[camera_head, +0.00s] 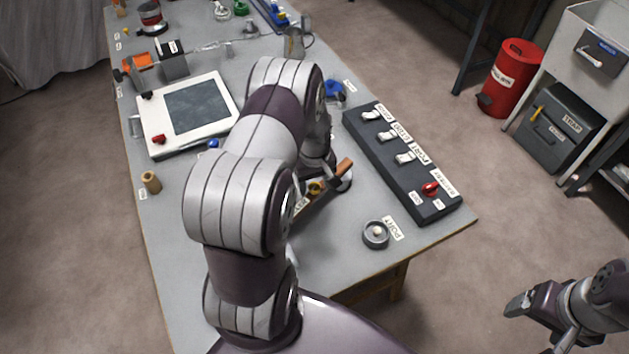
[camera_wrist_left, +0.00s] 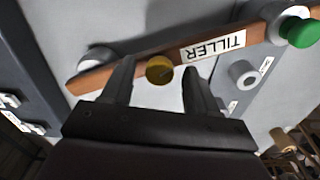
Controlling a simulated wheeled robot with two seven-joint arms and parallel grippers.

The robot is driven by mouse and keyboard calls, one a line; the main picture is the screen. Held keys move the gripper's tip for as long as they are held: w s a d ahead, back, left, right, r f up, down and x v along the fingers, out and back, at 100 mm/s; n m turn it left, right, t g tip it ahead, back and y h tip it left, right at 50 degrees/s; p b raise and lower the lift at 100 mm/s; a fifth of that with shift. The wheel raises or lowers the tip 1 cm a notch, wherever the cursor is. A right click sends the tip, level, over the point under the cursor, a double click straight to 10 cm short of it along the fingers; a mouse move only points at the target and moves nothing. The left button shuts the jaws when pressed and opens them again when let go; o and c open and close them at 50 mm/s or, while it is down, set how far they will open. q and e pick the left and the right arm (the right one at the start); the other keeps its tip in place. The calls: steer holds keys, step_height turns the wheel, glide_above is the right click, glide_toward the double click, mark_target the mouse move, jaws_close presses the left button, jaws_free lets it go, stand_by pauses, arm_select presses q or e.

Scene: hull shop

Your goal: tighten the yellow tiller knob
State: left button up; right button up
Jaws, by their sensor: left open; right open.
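The yellow tiller knob (camera_wrist_left: 159,70) sits on the wooden tiller bar (camera_wrist_left: 130,67), which carries a label reading TILLER. In the left wrist view my left gripper (camera_wrist_left: 156,84) is open, with one finger on either side of the yellow knob; I cannot tell whether they touch it. In the head view the knob (camera_head: 315,187) shows small beside my left arm, which hides part of the tiller (camera_head: 340,172). A green knob (camera_wrist_left: 299,32) sits near the bar's other end. My right gripper (camera_head: 533,318) is open and empty, off the bench at the lower right.
A dark switch panel (camera_head: 405,160) with white levers and a red one stands right of the tiller. A round grey cup labelled PUTTY (camera_head: 376,235) is near the front edge. A white framed panel (camera_head: 190,112) lies left. A red bin (camera_head: 510,76) stands on the floor.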

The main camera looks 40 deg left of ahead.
arm_select(q)
steer(key=c, duration=1)
steer(key=shift+c, duration=0.2)
steer(key=shift+m, duration=0.3)
steer(key=m, duration=0.4)
steer(key=shift+w+m, duration=0.1)
steer(key=shift+m, duration=0.3)
steer(key=m, duration=1)
steer(key=shift+m, duration=0.4)
steer(key=m, duration=0.4)
steer(key=shift+m+p, duration=0.3)
steer(key=shift+r, duration=0.1)
